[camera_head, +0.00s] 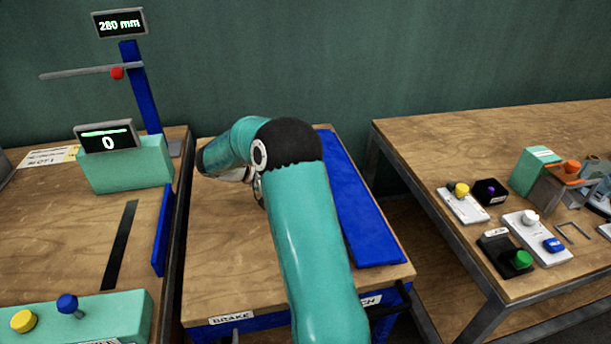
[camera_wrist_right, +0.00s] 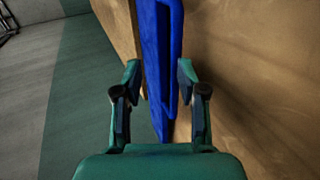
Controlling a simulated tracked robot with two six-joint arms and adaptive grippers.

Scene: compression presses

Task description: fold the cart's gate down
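The cart (camera_head: 225,255) has a wooden top and stands between two benches. A long blue panel (camera_head: 362,215), which looks like its gate, runs along its right side; I cannot tell its exact tilt. Labels on the front edge read "BRAKE" (camera_head: 232,317) and, partly covered, "...CH" (camera_head: 369,301). My left gripper is out of view.
The left bench holds a teal box (camera_head: 125,165) reading 0, a button box (camera_head: 85,315), a "280 mm" display (camera_head: 120,23) and an upright blue plate (camera_head: 162,230). The right bench (camera_head: 430,140) holds several switch boxes. A gap separates it from the cart.

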